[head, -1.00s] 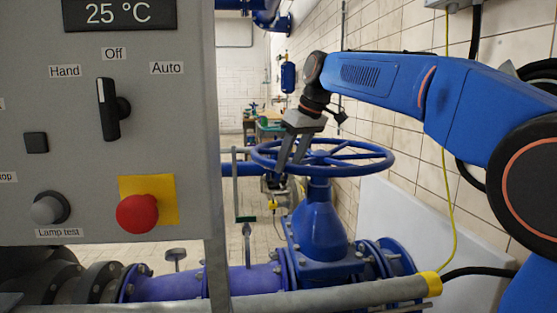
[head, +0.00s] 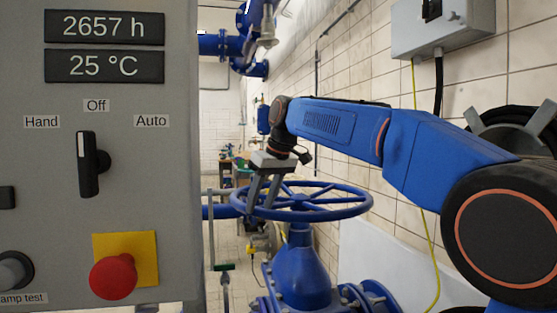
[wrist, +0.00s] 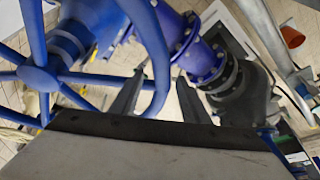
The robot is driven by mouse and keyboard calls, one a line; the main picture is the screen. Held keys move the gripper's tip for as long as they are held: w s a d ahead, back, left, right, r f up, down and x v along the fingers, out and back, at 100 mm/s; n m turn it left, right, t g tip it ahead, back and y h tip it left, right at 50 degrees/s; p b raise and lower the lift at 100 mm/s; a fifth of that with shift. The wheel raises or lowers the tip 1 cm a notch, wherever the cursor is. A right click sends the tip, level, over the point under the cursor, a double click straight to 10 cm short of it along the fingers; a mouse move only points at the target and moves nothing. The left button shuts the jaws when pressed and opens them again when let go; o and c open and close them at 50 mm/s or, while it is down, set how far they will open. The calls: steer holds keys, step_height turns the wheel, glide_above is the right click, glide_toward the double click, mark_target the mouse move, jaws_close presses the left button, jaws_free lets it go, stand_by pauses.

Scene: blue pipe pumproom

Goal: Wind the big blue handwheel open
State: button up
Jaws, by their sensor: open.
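The big blue handwheel (head: 330,214) lies nearly level on top of a blue valve (head: 300,270) in the head view. My gripper (head: 258,207) is at the left part of its rim, pointing down, with its two grey fingers apart. In the wrist view the wheel's hub and spokes (wrist: 38,78) fill the left side, and the curved rim runs between my open fingers (wrist: 160,76). The fingers look apart from the rim; contact cannot be told.
A grey control panel (head: 130,210) with a red stop button (head: 113,277) stands close at left. A tiled wall (head: 400,60) with a grey box (head: 443,25) is at right. Blue pipe (wrist: 205,62) runs below the wheel.

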mark_target(352, 198)
steer(key=w+d+v, duration=0.1)
steer(key=w+v, duration=0.1)
steer(key=v, duration=1.6)
steer(key=shift+d+r, duration=0.35)
stand_by(1.4)
